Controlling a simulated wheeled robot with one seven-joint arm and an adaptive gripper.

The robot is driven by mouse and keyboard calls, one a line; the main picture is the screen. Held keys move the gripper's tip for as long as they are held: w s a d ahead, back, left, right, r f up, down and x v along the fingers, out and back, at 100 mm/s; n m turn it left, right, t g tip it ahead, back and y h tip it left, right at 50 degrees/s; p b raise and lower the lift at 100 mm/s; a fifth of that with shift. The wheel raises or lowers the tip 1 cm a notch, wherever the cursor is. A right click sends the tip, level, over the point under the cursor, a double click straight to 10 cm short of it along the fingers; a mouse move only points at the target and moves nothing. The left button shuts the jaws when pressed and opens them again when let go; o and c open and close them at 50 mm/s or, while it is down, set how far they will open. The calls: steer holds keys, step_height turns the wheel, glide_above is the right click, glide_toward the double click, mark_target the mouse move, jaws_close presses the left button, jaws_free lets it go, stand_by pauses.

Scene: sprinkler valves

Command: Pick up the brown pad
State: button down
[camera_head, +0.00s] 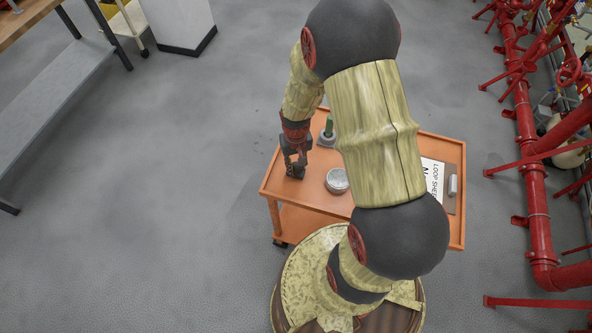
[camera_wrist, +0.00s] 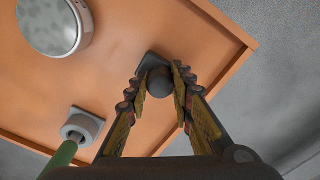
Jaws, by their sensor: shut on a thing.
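The brown pad (camera_wrist: 148,62) looks dark, with a flat squarish base and a rounded knob, in the wrist view. My gripper (camera_wrist: 160,80) is shut on the knob, one finger on each side. In the head view my gripper (camera_head: 294,172) points down over the left part of the orange cart (camera_head: 276,180). The pad is not clear in the head view, hidden by the dark fingers. I cannot tell whether its base touches the cart top.
A round silver tin (camera_head: 337,180) and a green-handled tool with a grey base (camera_head: 327,140) stand close by on the cart. A clipboard (camera_head: 450,202) lies at the right. Red pipes (camera_head: 535,200) line the right side. Open floor (camera_head: 180,190) lies left.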

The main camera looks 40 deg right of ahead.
mark_target(296, 165)
stand_by(0.3)
steer(key=shift+w+r, duration=0.1)
steer(key=shift+r, duration=0.45)
step_height(296, 165, up, 2)
steer(key=shift+r+p, duration=0.1)
steer(key=shift+p, duration=0.4)
steer(key=s+r+p, duration=0.2)
steer(key=s+r, duration=0.7)
steer(key=s, duration=0.5)
steer(key=shift+r+p, duration=0.35)
steer(key=shift+s+d, duration=0.1)
steer(key=c, duration=2.1)
jaws_free()
steer(key=c, duration=0.4)
